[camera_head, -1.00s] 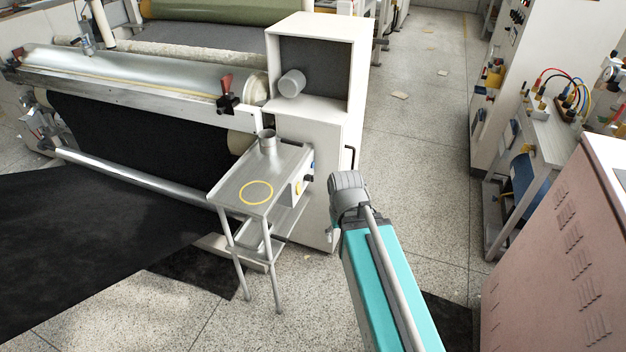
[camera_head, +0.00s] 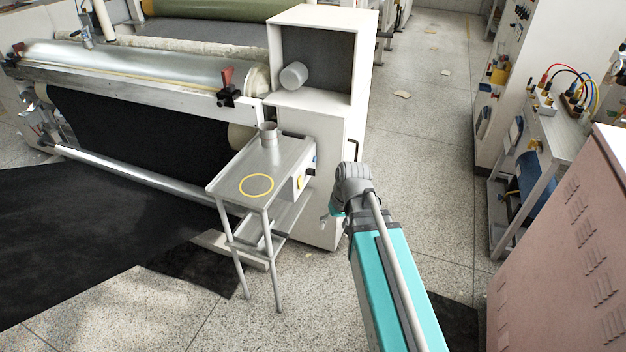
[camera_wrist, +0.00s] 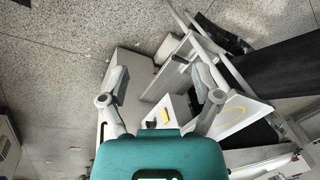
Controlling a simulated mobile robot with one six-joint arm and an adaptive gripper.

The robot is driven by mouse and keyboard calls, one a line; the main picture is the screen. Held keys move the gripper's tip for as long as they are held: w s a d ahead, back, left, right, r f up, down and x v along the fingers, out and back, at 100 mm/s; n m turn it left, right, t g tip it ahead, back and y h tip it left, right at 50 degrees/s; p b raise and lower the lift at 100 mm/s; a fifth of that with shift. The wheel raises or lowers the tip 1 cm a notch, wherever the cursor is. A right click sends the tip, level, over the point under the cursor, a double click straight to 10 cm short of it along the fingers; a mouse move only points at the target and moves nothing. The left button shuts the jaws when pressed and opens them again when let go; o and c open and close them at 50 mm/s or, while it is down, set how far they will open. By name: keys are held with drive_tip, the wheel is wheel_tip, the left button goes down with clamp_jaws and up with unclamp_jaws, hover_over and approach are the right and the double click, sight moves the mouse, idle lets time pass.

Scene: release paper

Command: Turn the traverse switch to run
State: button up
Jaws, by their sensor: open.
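The metal table (camera_head: 240,187) bears a metal cup (camera_head: 269,138) and a yellow ring mark. A white cabinet (camera_head: 322,125) stands behind it, with a black-cloth roller machine (camera_head: 140,80) to the left. A pink cabinet (camera_head: 560,240) is at right. Open floor (camera_head: 420,160) lies between.

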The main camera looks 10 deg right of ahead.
drive_tip(key=w+a+f+n+t+y+b, duration=0.15)
drive_tip(key=w+f+y+b, duration=0.25)
drive_tip(key=w+f+b, duration=0.45)
drive_tip(key=n+t+y+b, duration=0.1)
drive_tip(key=t+y+b, duration=0.75)
drive_tip(key=b, duration=1.55)
approach(315, 173)
drive_tip(key=d, duration=0.3)
drive_tip(key=shift+s+a+f, duration=0.15)
drive_tip(key=shift+s+a, duration=0.05)
drive_tip(key=shift+s, duration=0.25)
drive_tip(key=shift+a, duration=0.15)
drive_tip(key=x, duration=1.3)
drive_tip(key=shift+w+a, duration=0.15)
drive_tip(key=shift+a, duration=0.15)
